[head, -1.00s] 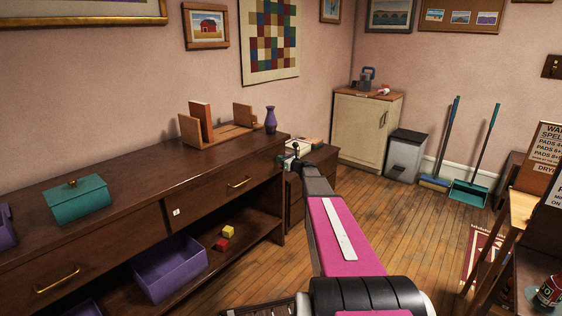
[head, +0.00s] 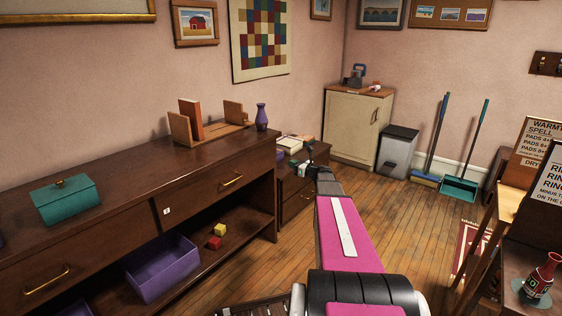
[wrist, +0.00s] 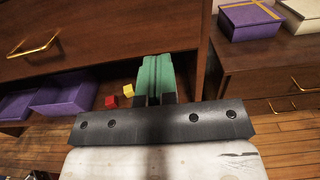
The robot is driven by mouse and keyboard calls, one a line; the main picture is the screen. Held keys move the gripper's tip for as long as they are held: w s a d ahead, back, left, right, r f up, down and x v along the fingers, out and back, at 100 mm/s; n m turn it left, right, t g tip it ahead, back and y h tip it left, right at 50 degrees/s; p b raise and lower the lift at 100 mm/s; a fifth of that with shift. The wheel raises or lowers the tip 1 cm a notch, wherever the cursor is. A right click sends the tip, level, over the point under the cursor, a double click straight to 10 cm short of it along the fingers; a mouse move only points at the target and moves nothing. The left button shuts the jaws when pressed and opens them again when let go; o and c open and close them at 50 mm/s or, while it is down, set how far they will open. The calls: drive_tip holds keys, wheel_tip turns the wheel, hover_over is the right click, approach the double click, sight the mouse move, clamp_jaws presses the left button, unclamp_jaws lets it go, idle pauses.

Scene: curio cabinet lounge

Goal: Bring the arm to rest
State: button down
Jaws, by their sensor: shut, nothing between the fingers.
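My arm reaches forward from the bottom of the head view, past the right end of the long dark dresser (head: 110,170). My gripper (wrist: 155,62) shows in the wrist view as two green fingers pressed together, with nothing between them. Behind the fingers is the dresser's open lower shelf. In the head view the far end of the arm is small, and the finger state cannot be made out there.
The shelf holds a purple bin (head: 160,268), a red cube (head: 213,243) and a yellow cube (head: 220,229). A small side cabinet (head: 293,203) stands close beyond the arm's end. A table with signs and a red bottle (head: 541,277) is at right.

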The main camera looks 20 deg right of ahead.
drive_tip(key=s+a+f+n+g+h, duration=0.1)
drive_tip(key=s+a+f+n+g, duration=0.4)
drive_tip(key=s+a+n, duration=0.35)
drive_tip(key=s+a+f+n+g+h, duration=0.1)
drive_tip(key=s+a+f+n+g, duration=0.35)
drive_tip(key=s+a+n, duration=0.4)
drive_tip(key=s+a+f+n+g+h, duration=0.1)
drive_tip(key=s+n+h, duration=0.3)
drive_tip(key=s, duration=0.5)
drive_tip(key=s+a+f+n+g+h, duration=0.1)
drive_tip(key=s+a+n+g+h, duration=0.1)
drive_tip(key=s+n+g+h, duration=0.2)
drive_tip(key=s+n, duration=0.3)
drive_tip(key=s, duration=0.2)
drive_tip(key=shift+s+a+f+n+h, duration=0.2)
drive_tip(key=shift+f+n+h, duration=0.1)
drive_tip(key=shift+f+n, duration=0.1)
